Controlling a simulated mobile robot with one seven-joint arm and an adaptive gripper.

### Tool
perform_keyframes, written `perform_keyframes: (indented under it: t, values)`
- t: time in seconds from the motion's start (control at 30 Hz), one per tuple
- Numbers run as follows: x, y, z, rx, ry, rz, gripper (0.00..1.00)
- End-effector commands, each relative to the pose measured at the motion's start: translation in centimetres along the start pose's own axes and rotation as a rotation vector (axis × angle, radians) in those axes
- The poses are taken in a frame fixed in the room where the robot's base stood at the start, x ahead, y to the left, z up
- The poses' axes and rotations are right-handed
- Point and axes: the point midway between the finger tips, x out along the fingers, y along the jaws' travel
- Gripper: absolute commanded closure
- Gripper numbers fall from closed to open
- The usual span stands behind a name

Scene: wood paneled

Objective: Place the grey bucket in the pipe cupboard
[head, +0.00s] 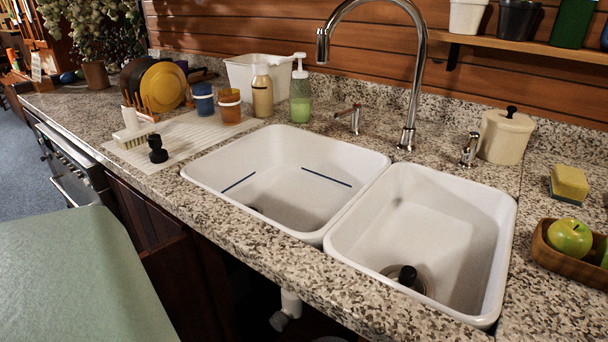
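The pipe cupboard (240,290) is the dark opening under the granite counter, below the sink. A white drain pipe (290,306) shows inside it. A dark wooden panel (175,275) stands at its left. No grey bucket can be made out. A small pale edge (331,339) shows at the bottom of the picture, too little of it to tell what it is. My gripper is not in view.
The granite counter (420,318) overhangs the cupboard opening. Above it is a white double sink (285,165) with a tall chrome tap (408,135). A green-topped surface (75,285) fills the lower left. A fruit tray (565,263) lies at the right.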

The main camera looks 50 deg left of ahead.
Motion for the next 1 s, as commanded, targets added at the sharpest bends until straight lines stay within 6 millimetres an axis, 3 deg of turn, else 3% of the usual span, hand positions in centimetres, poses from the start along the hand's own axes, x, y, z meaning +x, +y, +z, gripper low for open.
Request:
perform_keyframes:
  t: [0.13, 0.53, 0.73, 0.93, 1.0]
  values:
    - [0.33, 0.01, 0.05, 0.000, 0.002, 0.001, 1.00]
    - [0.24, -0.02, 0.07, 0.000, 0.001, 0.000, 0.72]
    - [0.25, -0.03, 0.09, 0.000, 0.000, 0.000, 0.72]
    - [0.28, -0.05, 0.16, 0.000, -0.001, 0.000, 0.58]
    - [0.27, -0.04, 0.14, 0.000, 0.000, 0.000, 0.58]
